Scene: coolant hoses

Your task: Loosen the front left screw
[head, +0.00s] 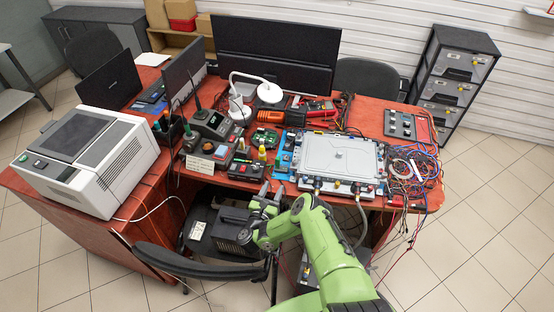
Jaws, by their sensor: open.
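A flat light-grey cold plate or lid (341,158) lies on the right part of the red desk, with several fittings along its front edge. The screws on it are too small to make out, including the one at the front left. My gripper (272,189) is open and empty, at the desk's front edge. It is left of the plate's front left corner and apart from it. My green arm reaches up from the bottom of the view.
A tangle of coloured cables (408,172) lies right of the plate. A blue board (285,152), a green circuit board (266,138) and a soldering station (211,124) crowd the left side. A black chair (205,262) stands in front of the desk. A white lamp (268,92) stands behind.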

